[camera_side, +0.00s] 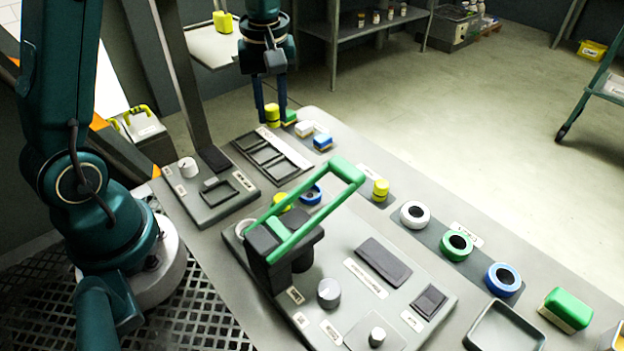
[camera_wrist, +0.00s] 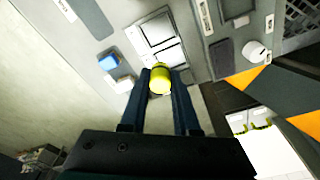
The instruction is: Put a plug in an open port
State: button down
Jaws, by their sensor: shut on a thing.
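My gripper (camera_side: 271,116) is shut on a yellow plug (camera_side: 273,112), a short cylinder, at the far end of the bench. In the wrist view the yellow plug (camera_wrist: 160,81) sits between my two dark fingertips. A white ring (camera_side: 415,215), a green ring (camera_side: 456,246) and a blue ring (camera_side: 503,279), each with a dark hole, sit in a row on a dark strip. Another yellow cylinder (camera_side: 380,190) stands near that strip's far end.
The raised green handle (camera_side: 318,205) stands over the panel in mid-bench. A white block (camera_side: 304,128), a blue block (camera_side: 322,142) and a divided tray (camera_side: 271,156) are near my gripper. A green-topped block (camera_side: 567,309) and an empty tray (camera_side: 504,329) lie at the near end.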

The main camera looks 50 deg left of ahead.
jog(key=s+d+n, duration=0.5)
jog(key=s+d, duration=0.7)
jog(key=s, duration=0.2)
jog(key=shift+g, duration=0.3)
jog(key=shift+d+f, duration=0.1)
jog(key=shift+f, duration=2.35)
jog(key=shift+f, duration=0.95)
